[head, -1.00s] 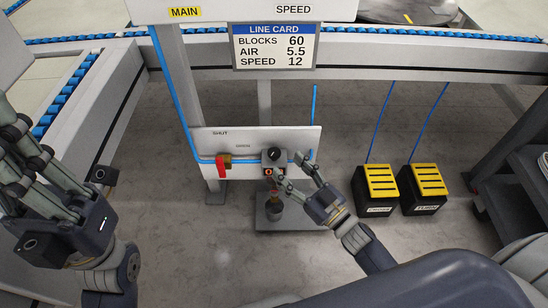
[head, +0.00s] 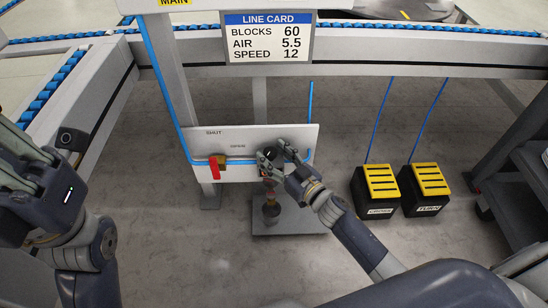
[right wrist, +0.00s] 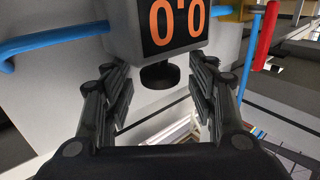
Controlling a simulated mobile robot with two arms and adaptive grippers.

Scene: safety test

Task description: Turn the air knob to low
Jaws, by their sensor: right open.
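The air regulator (right wrist: 165,30) is a grey box with orange digits reading 0.0, upside down in the right wrist view. Its black air knob (right wrist: 158,76) shows between my fingers there; in the head view the fingers partly cover the regulator. My right gripper (head: 277,152) is open, with one finger on each side of the knob and visible gaps between. Whether any finger touches the regulator is unclear. My left gripper (head: 22,165) is at the left edge, partly cut off, away from the panel.
The white panel (head: 228,137) carries a red valve handle (head: 214,168) at the "SHUT" and "OPEN" labels. The line card (head: 268,38) above reads AIR 5.5. Two yellow-topped pedals (head: 381,182) (head: 431,180) stand at right. A blue hose (head: 165,80) runs down to the panel.

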